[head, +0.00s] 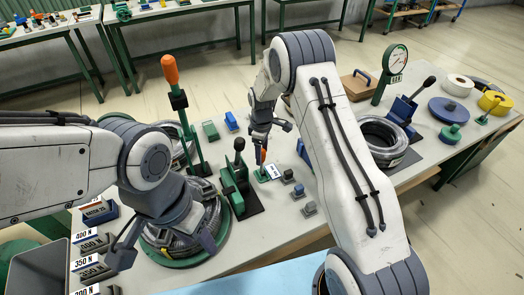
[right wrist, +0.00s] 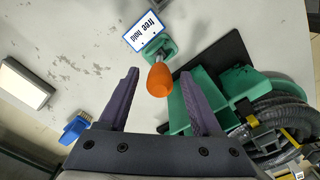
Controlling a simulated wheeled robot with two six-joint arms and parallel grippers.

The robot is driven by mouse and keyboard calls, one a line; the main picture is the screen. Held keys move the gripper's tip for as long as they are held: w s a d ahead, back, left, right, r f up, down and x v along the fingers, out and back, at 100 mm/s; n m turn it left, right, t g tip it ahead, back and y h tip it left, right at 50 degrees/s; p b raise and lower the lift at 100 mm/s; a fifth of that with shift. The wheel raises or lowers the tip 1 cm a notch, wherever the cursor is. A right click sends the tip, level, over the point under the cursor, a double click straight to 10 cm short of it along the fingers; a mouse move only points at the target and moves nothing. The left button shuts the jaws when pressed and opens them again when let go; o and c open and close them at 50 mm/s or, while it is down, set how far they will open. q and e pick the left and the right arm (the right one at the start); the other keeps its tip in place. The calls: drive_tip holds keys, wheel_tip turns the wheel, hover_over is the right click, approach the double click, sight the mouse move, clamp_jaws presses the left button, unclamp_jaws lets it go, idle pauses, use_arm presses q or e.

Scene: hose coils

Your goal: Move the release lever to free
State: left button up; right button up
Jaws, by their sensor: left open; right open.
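The release lever is a small lever with an orange knob (head: 263,156) on a green base (head: 262,175), beside a label reading free and hold (head: 274,171). In the right wrist view the orange knob (right wrist: 160,80) lies between the fingertips of my open right gripper (right wrist: 158,75), with no clear contact. The label (right wrist: 146,31) appears upside down there; which word the lever points to I cannot tell. In the head view my right gripper (head: 270,136) is just above the lever. My left gripper (head: 164,250) is open over a black hose coil (head: 212,222) at left.
A tall green lever with an orange grip (head: 170,70) stands left of the release lever. A green clamp with a black knob (head: 236,180) is close by on the left. Small grey blocks (head: 298,190) lie to the right. A gauge (head: 396,58) stands at the back right.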

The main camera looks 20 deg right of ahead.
drive_tip(key=shift+f, duration=0.2)
drive_tip(key=shift+c, duration=0.3)
clamp_jaws()
idle(1.1)
